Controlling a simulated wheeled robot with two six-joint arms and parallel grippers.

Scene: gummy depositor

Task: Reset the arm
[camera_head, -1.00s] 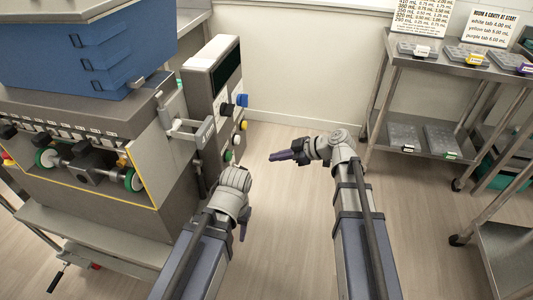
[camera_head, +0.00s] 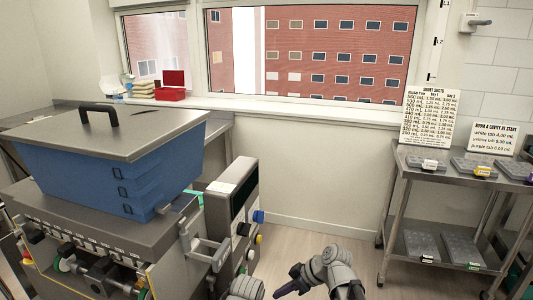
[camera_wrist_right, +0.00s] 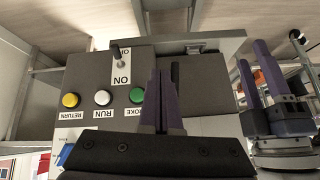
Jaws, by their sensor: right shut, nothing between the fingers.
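My right gripper (camera_head: 283,292) is at the bottom edge of the head view, right of the depositor and over the floor. In the right wrist view its two purple fingers (camera_wrist_right: 166,98) are together with nothing between them. They overlap the control panel (camera_wrist_right: 88,78), seen upside down; contact cannot be told. My left wrist (camera_head: 245,288) shows at the bottom edge of the head view with its fingers out of frame. My left gripper (camera_wrist_right: 262,80) appears at the right of the right wrist view, its opening unclear. The depositor carries a blue hopper (camera_head: 105,180) with a closed lid (camera_head: 140,130).
The panel has a yellow button (camera_wrist_right: 70,99), white button (camera_wrist_right: 103,97), green button (camera_wrist_right: 137,94) and toggle switch (camera_wrist_right: 121,57). A steel cart (camera_head: 400,165) with trays and signs stands right. A red box (camera_head: 171,93) sits on the windowsill. Floor between machine and cart is clear.

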